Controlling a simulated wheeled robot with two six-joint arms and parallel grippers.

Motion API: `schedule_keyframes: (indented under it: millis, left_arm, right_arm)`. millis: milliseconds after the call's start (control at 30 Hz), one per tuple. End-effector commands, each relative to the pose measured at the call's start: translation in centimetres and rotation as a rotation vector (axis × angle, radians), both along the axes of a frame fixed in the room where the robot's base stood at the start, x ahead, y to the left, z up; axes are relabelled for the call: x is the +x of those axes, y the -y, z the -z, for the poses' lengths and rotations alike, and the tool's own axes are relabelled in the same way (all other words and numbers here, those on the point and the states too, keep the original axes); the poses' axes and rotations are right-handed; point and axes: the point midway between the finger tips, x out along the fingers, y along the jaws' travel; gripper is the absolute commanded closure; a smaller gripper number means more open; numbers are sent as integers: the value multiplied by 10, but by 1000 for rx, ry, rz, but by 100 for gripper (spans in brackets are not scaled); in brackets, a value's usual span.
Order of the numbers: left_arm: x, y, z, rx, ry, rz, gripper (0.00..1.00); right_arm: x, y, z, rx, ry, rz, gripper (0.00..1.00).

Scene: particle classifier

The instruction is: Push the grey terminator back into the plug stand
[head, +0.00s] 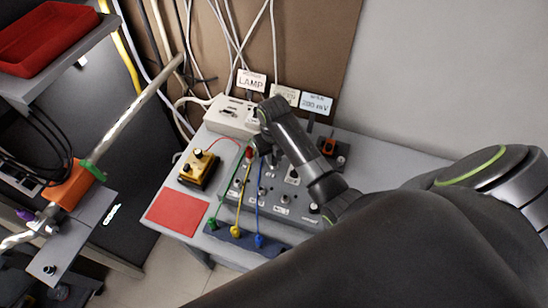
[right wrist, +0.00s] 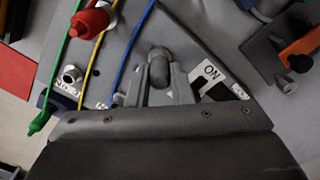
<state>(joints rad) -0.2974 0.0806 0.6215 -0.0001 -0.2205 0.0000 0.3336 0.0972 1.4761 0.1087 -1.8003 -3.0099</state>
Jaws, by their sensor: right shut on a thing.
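My right gripper (head: 262,142) reaches down over the grey control box (head: 285,202) from the right. In the right wrist view its two fingers (right wrist: 160,85) are closed on a dark grey, rounded piece that looks like the grey terminator (right wrist: 158,64). Its lower end is hidden between the fingers. In the head view the gripper hides the terminator. My left gripper is not in view.
Green, yellow (head: 235,231) and blue cables cross the box left of my gripper. A red plug (right wrist: 90,20) is close by. A yellow box (head: 199,168) and red mat (head: 178,210) lie left. A dark block with an orange part (head: 328,146) stands right.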

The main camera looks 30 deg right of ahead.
Motion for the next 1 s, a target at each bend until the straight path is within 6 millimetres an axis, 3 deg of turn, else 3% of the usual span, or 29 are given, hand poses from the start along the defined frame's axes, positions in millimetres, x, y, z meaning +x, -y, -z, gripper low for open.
schedule_keyframes:
  millis: [167,367,400,500,733,1000]
  left_arm:
    - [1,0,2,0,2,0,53]
    - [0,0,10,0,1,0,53]
    - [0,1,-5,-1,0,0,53]
    - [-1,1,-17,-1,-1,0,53]
    - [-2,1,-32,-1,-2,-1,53]
    - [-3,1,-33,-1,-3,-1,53]
  right_arm:
    - [2,0,-14,0,7,-1,100]
    - [2,0,-54,-2,11,-1,100]
    - [2,0,-69,-1,6,-1,100]
    - [1,0,-86,-1,3,0,100]
    - [0,0,-99,0,1,0,100]
    - [0,0,-100,0,1,0,100]
